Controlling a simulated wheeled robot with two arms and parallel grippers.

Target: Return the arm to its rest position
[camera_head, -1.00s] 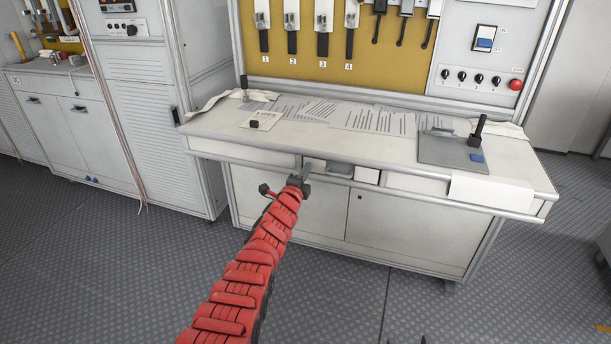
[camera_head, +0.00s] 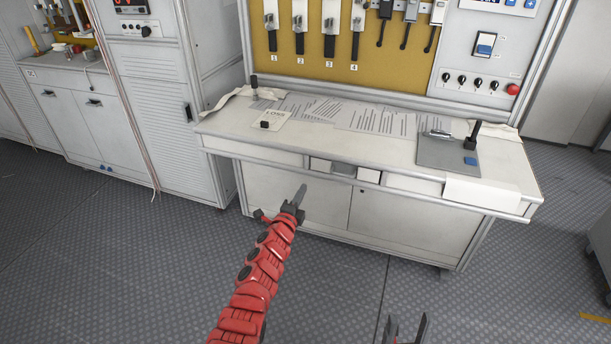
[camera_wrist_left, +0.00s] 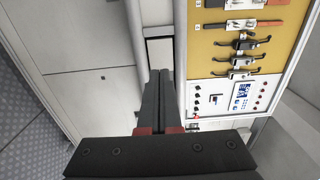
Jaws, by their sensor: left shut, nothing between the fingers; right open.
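My left arm (camera_head: 257,275), red and segmented, reaches up from the bottom middle of the head view. Its gripper (camera_head: 301,188) is dark, shut and empty, in front of the workbench's lower cabinet as seen from the head. In the left wrist view the fingers (camera_wrist_left: 161,75) are pressed together with nothing between them. My right gripper (camera_head: 406,326) shows only at the bottom edge of the head view, its two dark fingers apart. The rest of the right arm is out of view.
A white workbench (camera_head: 370,156) stands ahead with papers, a clipboard (camera_head: 446,153) and a yellow panel (camera_head: 395,67) with numbered fuse holders behind. Grey cabinets (camera_head: 150,85) stand at the left. The patterned floor (camera_head: 130,270) in front is clear.

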